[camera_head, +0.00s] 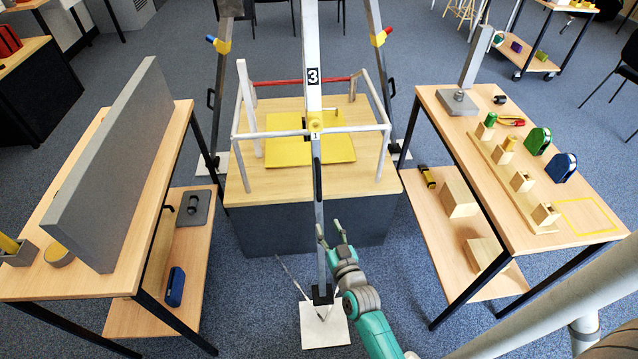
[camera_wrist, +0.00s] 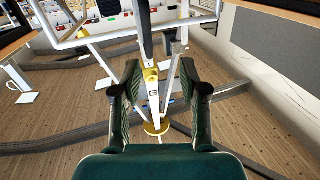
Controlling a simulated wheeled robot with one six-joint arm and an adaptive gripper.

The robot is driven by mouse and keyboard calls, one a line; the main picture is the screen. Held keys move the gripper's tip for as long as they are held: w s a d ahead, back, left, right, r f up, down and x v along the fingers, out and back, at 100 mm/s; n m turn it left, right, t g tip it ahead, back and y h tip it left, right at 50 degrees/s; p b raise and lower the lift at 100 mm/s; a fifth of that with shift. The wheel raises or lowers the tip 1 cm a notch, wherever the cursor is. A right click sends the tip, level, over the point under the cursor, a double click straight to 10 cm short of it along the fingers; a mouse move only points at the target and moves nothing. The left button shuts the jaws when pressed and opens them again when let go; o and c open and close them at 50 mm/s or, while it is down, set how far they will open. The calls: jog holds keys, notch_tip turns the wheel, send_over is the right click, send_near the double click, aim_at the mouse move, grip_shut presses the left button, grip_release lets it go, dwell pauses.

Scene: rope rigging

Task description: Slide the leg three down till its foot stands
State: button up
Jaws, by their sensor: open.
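Leg three (camera_head: 313,76) has a white upper tube marked 3, with a yellow clamp (camera_head: 315,124) where the grey lower tube (camera_head: 318,180) begins. Its dark foot (camera_head: 322,294) appears over the back part of a white floor plate (camera_head: 325,328); I cannot tell whether they touch. My gripper (camera_head: 330,228) is open and empty, just right of the lower tube. In the wrist view, my gripper (camera_wrist: 158,95) has its fingers spread on both sides of a pale leg part with a yellow fitting (camera_wrist: 151,75); the depth between them is unclear.
A wooden-topped block (camera_head: 250,180) with a pale rail frame (camera_head: 235,130) and yellow panel (camera_head: 310,150) stands behind the leg. A left bench (camera_head: 90,285) holds a grey board. A right bench (camera_head: 440,100) holds a row of tools.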

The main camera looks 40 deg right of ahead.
jog(key=h, duration=0.1)
send_near(319, 185)
jog(key=shift+m, duration=0.3)
jog(key=x, duration=1.1)
jog(key=shift+s+d, duration=0.1)
grip_shut()
